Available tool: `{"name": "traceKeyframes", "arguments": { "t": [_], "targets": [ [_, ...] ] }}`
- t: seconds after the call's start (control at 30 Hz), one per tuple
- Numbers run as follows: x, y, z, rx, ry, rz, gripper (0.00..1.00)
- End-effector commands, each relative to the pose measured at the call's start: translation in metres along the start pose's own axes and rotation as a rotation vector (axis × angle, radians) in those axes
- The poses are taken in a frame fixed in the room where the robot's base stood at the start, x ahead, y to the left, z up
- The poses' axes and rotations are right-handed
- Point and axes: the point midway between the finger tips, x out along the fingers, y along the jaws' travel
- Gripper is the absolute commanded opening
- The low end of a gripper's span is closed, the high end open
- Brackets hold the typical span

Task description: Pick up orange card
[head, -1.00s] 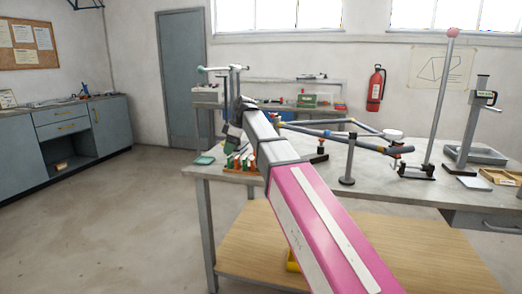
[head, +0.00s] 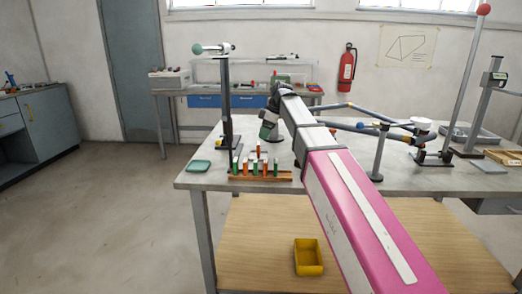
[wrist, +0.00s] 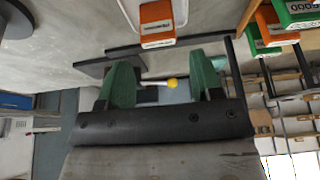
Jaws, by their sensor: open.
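In the head view my gripper (head: 267,131) is above the bench, behind and a little right of the card. The card is apart from the fingers.
A wooden rack (head: 260,178) holds several green and orange pieces. A tall grey post (head: 227,100) stands behind it, and a green tray (head: 199,167) lies left. A jointed rod linkage (head: 355,127) stands right of my arm. A yellow bin (head: 308,258) sits on the lower shelf.

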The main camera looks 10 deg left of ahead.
Motion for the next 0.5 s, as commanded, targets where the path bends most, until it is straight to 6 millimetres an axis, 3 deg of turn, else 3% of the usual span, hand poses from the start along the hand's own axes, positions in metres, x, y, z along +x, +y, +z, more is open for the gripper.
{"name": "traceKeyframes", "arguments": {
  "t": [0.13, 0.5],
  "targets": [
    [0.023, -0.001, 0.000, -0.001, -0.001, -0.002, 0.60],
    [0.052, 0.002, 0.002, 0.000, -0.001, -0.001, 0.60]
  ]
}}
